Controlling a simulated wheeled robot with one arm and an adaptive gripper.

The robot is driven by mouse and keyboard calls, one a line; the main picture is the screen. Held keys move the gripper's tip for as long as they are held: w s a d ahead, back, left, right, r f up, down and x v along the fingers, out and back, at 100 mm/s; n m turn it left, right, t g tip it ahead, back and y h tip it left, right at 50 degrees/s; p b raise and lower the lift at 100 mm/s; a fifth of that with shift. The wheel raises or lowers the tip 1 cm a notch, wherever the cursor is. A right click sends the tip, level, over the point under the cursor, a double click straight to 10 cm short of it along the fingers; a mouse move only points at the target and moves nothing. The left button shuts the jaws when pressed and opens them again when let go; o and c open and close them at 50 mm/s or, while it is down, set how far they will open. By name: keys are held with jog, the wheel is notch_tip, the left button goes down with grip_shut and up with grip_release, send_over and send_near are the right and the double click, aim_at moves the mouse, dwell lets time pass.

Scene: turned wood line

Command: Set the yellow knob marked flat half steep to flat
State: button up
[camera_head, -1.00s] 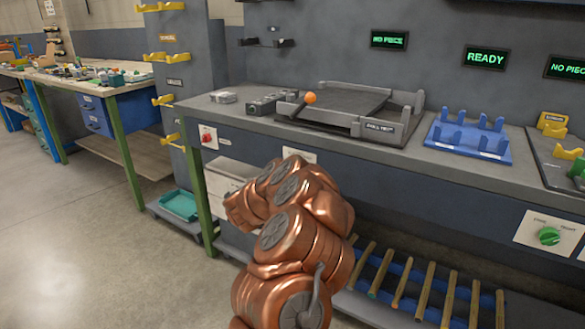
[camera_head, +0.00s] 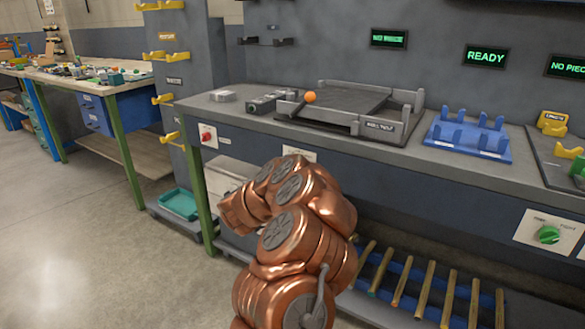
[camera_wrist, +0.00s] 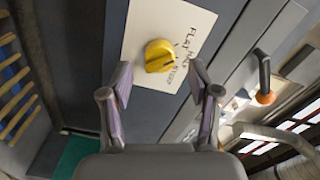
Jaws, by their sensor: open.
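The yellow knob (camera_wrist: 160,55) sits on a white plate marked flat, half and steep in the wrist view. A dark slot crosses its face, but I cannot tell for certain which mark it points to. My gripper (camera_wrist: 161,75) is open and empty, its two fingers spread to the left and right just short of the knob. The knob appears ahead of the gap between them, apart from both fingertips. In the head view my copper arm hides the knob and my gripper; only a piece of a white plate (camera_head: 300,154) shows above the arm.
The bench front carries a red knob (camera_head: 207,137) at left and a green knob (camera_head: 549,236) at right. An orange ball-ended lever (camera_head: 310,97) stands by a grey tray (camera_head: 350,88) on top. A blue rack (camera_head: 468,138) is to its right. Wooden rods lie below.

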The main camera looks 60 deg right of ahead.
jog(key=a, duration=1)
jog(key=shift+s, duration=0.2)
